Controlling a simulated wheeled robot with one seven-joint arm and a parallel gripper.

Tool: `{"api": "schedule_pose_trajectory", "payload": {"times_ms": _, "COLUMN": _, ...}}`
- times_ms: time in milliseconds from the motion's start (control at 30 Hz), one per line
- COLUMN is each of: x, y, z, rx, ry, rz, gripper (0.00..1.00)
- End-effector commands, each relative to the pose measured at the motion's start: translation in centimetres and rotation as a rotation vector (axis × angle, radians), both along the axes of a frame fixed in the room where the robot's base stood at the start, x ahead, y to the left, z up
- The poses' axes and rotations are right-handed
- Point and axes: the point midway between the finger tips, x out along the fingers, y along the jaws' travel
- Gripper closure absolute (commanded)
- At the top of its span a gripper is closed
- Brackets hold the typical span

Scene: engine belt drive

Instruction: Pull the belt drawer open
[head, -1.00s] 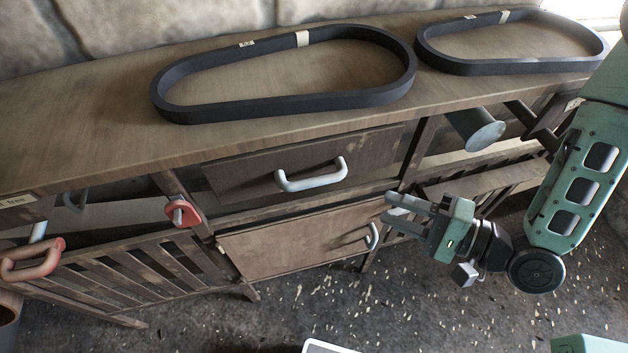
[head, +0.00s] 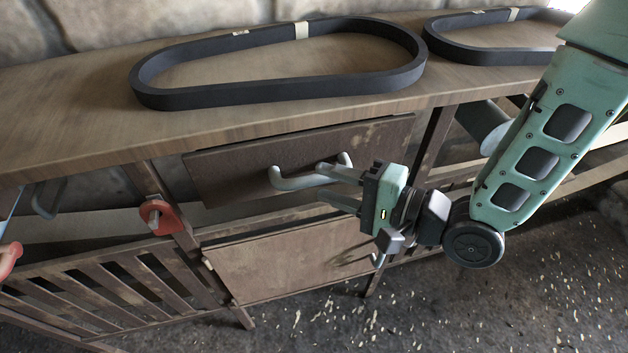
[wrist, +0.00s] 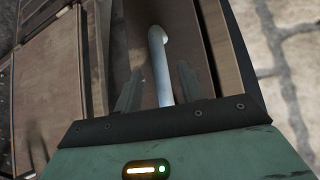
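The belt drawer (head: 235,165) is a dark wooden front under the bench top and looks shut. Its pale grey bar handle (head: 290,182) crosses its middle. My gripper (head: 325,186) is at the handle's right part, coming from the right, with one finger above the other. In the wrist view the handle (wrist: 160,62) runs between my two parted fingers (wrist: 158,88), with gaps visible on both sides. The fingers are open and not closed on the bar. In the head view the fingers hide part of the handle's right end.
Two black belts (head: 270,93) (head: 480,57) lie on the bench top (head: 80,120). A lower cabinet door (head: 285,262) is below the drawer. A red latch-like part (head: 155,215) sits on the left post. A grey cylinder (head: 483,125) is at the right. Open floor lies in front.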

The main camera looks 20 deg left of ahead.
Motion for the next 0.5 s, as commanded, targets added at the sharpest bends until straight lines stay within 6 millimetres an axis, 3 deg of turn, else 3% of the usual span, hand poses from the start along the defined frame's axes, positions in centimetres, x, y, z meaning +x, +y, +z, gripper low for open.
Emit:
{"api": "schedule_pose_trajectory", "payload": {"times_ms": 200, "x": 0.6, "y": 2.8, "z": -0.3, "rx": 0.0, "ry": -0.001, "rz": 0.002, "gripper": 0.6}}
{"api": "schedule_pose_trajectory", "payload": {"times_ms": 500, "x": 0.8, "y": 3.5, "z": -0.5, "rx": -0.001, "ry": 0.0, "rz": -0.001, "gripper": 0.6}}
